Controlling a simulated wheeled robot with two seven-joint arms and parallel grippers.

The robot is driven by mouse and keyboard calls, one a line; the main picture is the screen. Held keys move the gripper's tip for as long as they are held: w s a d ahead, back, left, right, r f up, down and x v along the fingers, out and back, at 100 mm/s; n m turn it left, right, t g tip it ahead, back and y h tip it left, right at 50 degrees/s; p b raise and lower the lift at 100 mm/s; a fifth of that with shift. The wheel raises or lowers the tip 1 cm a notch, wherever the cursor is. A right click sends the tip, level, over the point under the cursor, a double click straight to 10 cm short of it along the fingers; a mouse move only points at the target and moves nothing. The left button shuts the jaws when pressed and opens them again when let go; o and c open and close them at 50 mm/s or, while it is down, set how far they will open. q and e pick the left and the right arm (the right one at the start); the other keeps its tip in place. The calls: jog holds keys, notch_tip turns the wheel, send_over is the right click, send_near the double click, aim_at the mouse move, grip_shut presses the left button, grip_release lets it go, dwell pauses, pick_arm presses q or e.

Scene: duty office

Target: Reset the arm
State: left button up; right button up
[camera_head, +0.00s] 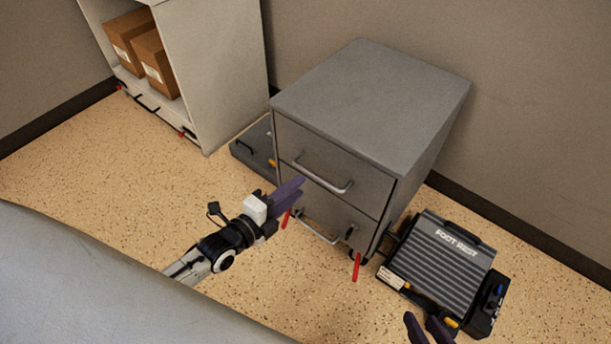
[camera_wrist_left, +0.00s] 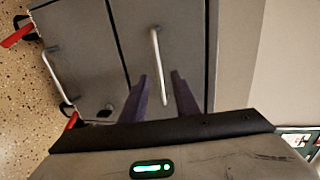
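My left gripper (camera_head: 290,190) comes in from the left and is in front of the grey drawer cabinet (camera_head: 370,100). In the left wrist view its two dark fingers (camera_wrist_left: 160,88) stand apart with a gap between them, and nothing is held. The upper drawer's handle (camera_wrist_left: 157,65) shows beyond and between the fingertips; I cannot tell whether they touch it. My right gripper (camera_head: 428,325) shows only as dark fingertips at the bottom edge, near the foot rest. Its fingers look apart and nothing shows between them; the rest is out of view.
A foot rest (camera_head: 450,260) lies on the speckled floor right of the cabinet. A dark flat case (camera_head: 255,148) is at the cabinet's left. A white shelf unit (camera_head: 215,70) with cardboard boxes (camera_head: 155,62) stands at the back left. A grey rounded surface (camera_head: 90,290) fills the lower left.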

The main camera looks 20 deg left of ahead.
pick_arm(q)
jog(key=shift+s+a+r, duration=0.15)
jog(key=shift+s, duration=0.55)
